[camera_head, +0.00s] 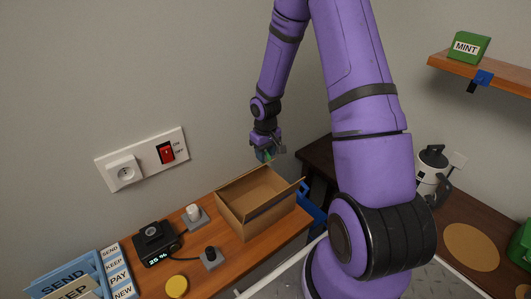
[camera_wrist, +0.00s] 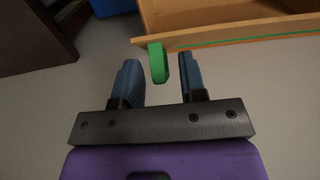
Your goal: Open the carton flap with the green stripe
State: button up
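The open brown carton (camera_head: 242,222) stands on the wooden table, and its inside shows from above. In the wrist view, a carton edge with a thin green stripe (camera_wrist: 245,42) crosses the top right. A green tab (camera_wrist: 158,64) sticks out at the left end of that edge. My gripper (camera_wrist: 162,80) is open, with its two blue fingers on either side of the tab and a gap visible on both sides. In the head view, my gripper (camera_head: 266,156) is beyond the carton's far side, and its fingers are too small to make out clearly.
A black device with a display (camera_head: 155,245), two knobbed grey blocks (camera_head: 211,257) and a yellow disc (camera_head: 176,286) are left of the carton. Blue bins with labels (camera_head: 65,285) are at lower left. A wall socket and red switch (camera_head: 166,153) are behind. A kettle (camera_head: 430,178) stands at right.

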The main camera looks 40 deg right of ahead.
grip_shut()
jog(key=shift+w+r+g, duration=0.15)
jog(key=shift+w+g, duration=0.8)
jog(key=shift+g, duration=0.55)
grip_release()
